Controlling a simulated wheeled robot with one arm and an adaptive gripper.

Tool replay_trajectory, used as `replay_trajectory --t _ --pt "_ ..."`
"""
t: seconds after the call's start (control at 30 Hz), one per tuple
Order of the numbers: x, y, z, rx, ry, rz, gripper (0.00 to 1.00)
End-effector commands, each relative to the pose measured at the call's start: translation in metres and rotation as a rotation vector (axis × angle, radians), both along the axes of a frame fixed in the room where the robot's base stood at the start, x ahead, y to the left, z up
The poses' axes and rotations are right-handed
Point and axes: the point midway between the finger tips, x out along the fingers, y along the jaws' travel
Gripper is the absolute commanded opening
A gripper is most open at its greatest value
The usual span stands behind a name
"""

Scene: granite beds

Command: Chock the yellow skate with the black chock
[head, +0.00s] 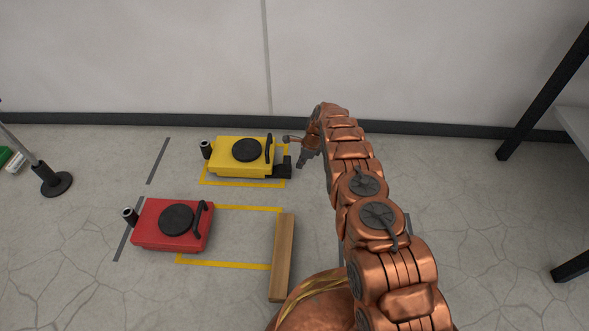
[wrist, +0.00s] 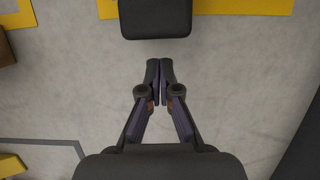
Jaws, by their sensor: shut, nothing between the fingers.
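The yellow skate (head: 231,163) sits on the floor inside a yellow taped outline near the wall, with a black disc and a black handle on top. The black chock (head: 283,171) lies on the floor at the skate's right end. It looks close against it, but I cannot tell whether they touch. In the wrist view the chock (wrist: 155,18) is a dark block at the top middle, cut off by the frame edge. My gripper (head: 302,160) is just right of the chock. Its fingers (wrist: 159,67) are shut and empty, with a small gap in the picture between tips and chock.
A red skate (head: 160,236) stands at the front left by another taped outline (head: 224,264). A wooden beam (head: 282,257) lies at that outline's right side. A post with a round black base (head: 57,184) stands far left. A dark-legged frame (head: 545,90) is at right.

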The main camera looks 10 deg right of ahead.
Motion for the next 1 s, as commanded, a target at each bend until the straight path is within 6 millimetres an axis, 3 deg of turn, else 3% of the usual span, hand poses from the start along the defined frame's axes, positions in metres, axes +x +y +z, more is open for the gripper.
replay_trajectory --t 0.8,1.0 --pt "0.000 0.001 0.068 0.000 0.000 0.001 0.00" --pt "-0.001 0.001 0.078 0.000 0.001 0.001 0.00"
